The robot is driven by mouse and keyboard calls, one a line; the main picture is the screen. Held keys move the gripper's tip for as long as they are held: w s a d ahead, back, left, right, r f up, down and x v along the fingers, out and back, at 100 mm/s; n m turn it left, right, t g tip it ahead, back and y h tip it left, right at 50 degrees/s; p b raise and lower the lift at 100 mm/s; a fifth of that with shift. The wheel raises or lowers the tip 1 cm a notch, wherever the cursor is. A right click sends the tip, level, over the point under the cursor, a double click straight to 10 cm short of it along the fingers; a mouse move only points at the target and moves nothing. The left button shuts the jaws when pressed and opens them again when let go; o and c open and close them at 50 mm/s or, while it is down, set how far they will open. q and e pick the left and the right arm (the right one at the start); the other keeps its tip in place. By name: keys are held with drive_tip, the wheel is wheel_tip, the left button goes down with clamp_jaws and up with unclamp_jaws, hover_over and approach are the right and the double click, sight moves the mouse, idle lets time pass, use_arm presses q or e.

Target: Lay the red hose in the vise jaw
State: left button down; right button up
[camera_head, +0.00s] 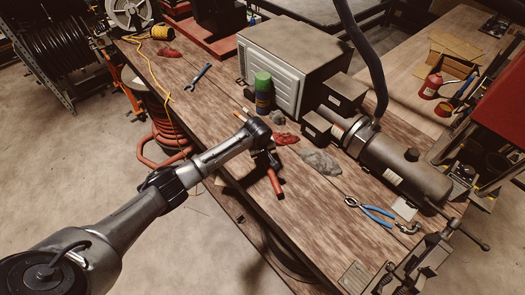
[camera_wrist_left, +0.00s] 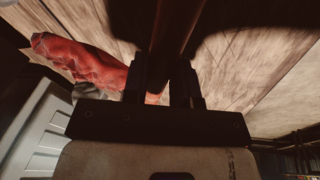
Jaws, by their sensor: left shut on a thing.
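The red hose (camera_head: 275,182) is a short straight piece with a dark upper end, seen in the head view near the bench's front edge. My left gripper (camera_head: 266,158) is shut on it near its upper end. In the left wrist view the two fingers (camera_wrist_left: 165,85) close around a dark, shadowed length (camera_wrist_left: 178,30), with its colour hard to tell. What looks like the vise (camera_head: 424,257) is at the bench's lower right corner, well away from the hose. Its jaw opening is too small to make out. My right gripper is not in view.
A red rag (camera_head: 286,139) and a grey rag (camera_head: 320,161) lie by the gripper. The grey crimper box (camera_head: 290,62), a green-capped can (camera_head: 263,92) and a large cylinder (camera_head: 405,168) stand behind. Blue-handled pliers (camera_head: 370,210) lie before the vise. Bare wood lies between.

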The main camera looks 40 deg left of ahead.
use_arm(q)
drive_tip(key=c, duration=0.9)
unclamp_jaws()
drive_tip(key=shift+r, duration=0.1)
drive_tip(key=shift+r, duration=0.2)
drive_tip(key=v, duration=1.2)
drive_tip(key=shift+r+p, duration=0.35)
drive_tip(key=s+d+f+m+h, duration=0.1)
drive_tip(key=s+d+f+m, duration=0.6)
drive_tip(key=s+d+f, duration=0.6)
drive_tip(key=s+d+r+m+t, duration=0.1)
drive_tip(key=s+m, duration=0.6)
drive_tip(key=s, duration=1.5)
wheel_tip(320, 180, up, 2)
drive_tip(key=shift+s+d+r, duration=0.1)
drive_tip(key=shift+s+d, duration=0.2)
drive_tip(key=shift+d, duration=0.3)
